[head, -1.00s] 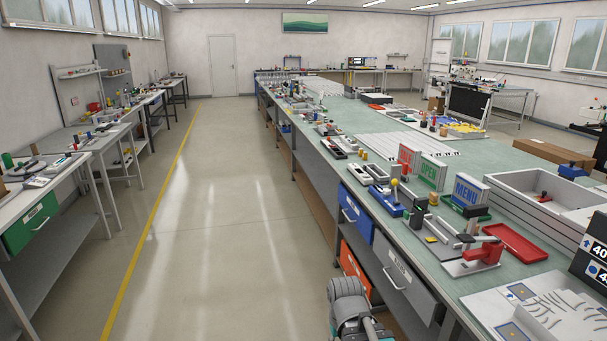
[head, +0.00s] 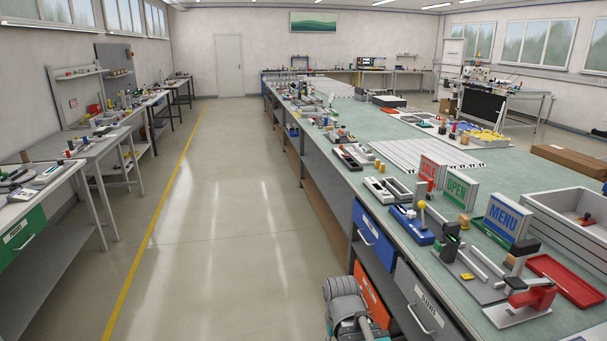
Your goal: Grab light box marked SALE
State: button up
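The light box marked SALE (head: 428,172) stands upright on the long green-topped workbench (head: 385,126) at the right. It has a red sign face in a pale frame. Just right of it stand a light box marked OPEN (head: 458,189) with green lettering and one marked MENU (head: 506,219) with a blue face. My arm shows only as a grey part at the bottom edge, beside the bench front. My gripper's fingers are not in view.
Blue and white fixtures (head: 411,225), a red press (head: 532,299) and a red tray (head: 565,281) crowd the bench near the signs. Drawers (head: 375,238) line its front. The aisle floor (head: 215,230) is clear, with a yellow line and tables at the left.

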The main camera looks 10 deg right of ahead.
aim_at(430, 167)
jog(key=u, duration=0.05)
jog(key=i, duration=1.5)
jog(key=z, duration=1.4)
